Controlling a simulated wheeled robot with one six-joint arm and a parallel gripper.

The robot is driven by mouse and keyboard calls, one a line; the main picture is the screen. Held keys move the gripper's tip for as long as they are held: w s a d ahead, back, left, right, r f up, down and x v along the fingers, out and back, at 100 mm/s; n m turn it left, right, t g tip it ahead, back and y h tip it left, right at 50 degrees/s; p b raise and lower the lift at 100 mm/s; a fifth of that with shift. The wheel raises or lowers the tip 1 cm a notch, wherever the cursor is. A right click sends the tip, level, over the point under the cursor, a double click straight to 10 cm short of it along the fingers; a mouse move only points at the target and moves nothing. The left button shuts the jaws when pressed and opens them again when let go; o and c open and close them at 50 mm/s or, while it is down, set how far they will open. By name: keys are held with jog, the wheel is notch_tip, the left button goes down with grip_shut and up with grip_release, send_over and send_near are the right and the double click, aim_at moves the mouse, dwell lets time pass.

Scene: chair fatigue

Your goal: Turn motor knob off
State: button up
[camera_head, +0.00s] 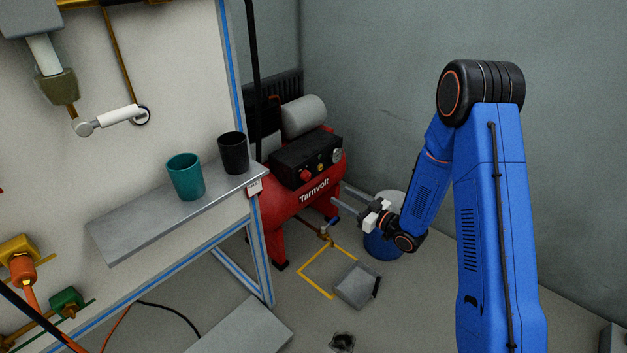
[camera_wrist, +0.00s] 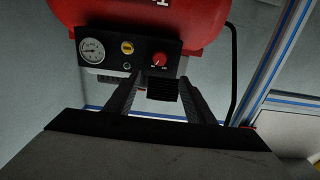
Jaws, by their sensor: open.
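The red motor knob (camera_head: 305,175) is on the black control panel (camera_head: 290,160) of the red compressor. In the wrist view, the red knob (camera_wrist: 160,59) is near the top centre, between the lines of the two fingers and just beyond their tips. A small white marking shows on it, but its setting is too small to read. My gripper (camera_head: 342,197) is open and empty, in front of the compressor and to the right of the knob in the head view. In the wrist view, my gripper's (camera_wrist: 161,84) fingers point at the panel and appear apart from the knob.
A round gauge (camera_wrist: 91,51) and a yellow button (camera_wrist: 127,47) share the panel. A workbench shelf (camera_head: 130,225) with a teal cup (camera_head: 185,177) and a dark cup (camera_head: 233,153) stands left of the compressor. A blue bucket (camera_head: 382,247) and grey box (camera_head: 357,286) are on the floor.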

aim_at(309, 177)
jog(key=x, duration=1.5)
jog(key=shift+w+a, duration=0.15)
jog(key=c, duration=1.1)
jog(key=shift+o, duration=0.4)
jog(key=shift+n, duration=0.3)
jog(key=n, duration=0.5)
jog(key=shift+n, duration=0.3)
jog(key=n, duration=0.5)
jog(key=shift+n, duration=0.3)
